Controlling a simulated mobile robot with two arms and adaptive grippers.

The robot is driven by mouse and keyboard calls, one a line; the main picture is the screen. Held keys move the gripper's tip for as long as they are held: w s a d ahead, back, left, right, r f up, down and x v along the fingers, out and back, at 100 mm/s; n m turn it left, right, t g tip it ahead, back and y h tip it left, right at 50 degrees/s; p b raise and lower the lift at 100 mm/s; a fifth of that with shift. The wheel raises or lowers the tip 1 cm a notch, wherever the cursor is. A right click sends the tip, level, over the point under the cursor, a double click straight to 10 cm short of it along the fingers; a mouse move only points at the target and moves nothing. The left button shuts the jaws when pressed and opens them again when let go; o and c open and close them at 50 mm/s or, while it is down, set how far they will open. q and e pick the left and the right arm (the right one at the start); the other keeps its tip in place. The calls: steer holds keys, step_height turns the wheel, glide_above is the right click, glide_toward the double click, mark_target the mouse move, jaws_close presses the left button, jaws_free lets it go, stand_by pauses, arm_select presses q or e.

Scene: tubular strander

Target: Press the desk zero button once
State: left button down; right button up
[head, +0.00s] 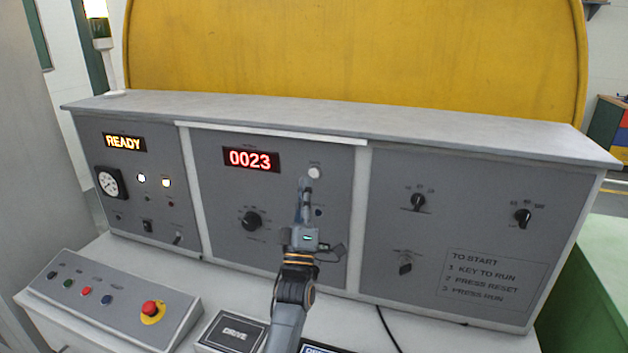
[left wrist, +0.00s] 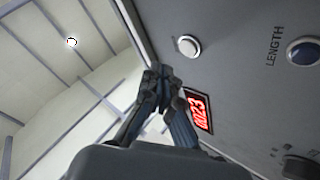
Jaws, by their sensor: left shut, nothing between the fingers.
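The grey desk panel carries a red display (head: 251,160) reading 0023; it also shows in the left wrist view (left wrist: 199,110). To its right is a round white button or lamp (head: 314,172), seen in the left wrist view too (left wrist: 187,46). Below it is a small blue button (head: 318,212); in the left wrist view the blue button (left wrist: 303,52) has the word LENGTH beside it, and no word "zero" is readable. My left gripper (head: 305,184) is shut and empty, its tips just below the white round piece in the head view (left wrist: 158,73). Contact cannot be told. My right gripper is out of view.
A black knob (head: 252,221) sits left of my gripper. More knobs and a TO START notice (head: 492,274) fill the right panel. A sloped box (head: 110,300) with several buttons and a red emergency stop (head: 150,308) stands at lower left. A ledge (head: 330,120) runs above.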

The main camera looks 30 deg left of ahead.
mark_target(314, 173)
arm_select(q)
steer(key=shift+w+a+b, duration=0.25)
steer(key=shift+w+b, duration=0.25)
steer(key=shift+w, duration=0.65)
stand_by(0.6)
steer(key=shift+w+a+b, duration=0.1)
steer(key=shift+w+b, duration=0.25)
steer(key=shift+w, duration=0.05)
steer(key=shift+w+a+b, duration=0.1)
steer(key=shift+w+b, duration=0.2)
steer(key=shift+w, duration=0.05)
stand_by(0.6)
steer(key=shift+s+r, duration=0.1)
steer(key=shift+s+d+p, duration=0.25)
steer(key=shift+s+p, duration=0.15)
steer(key=shift+s, duration=0.3)
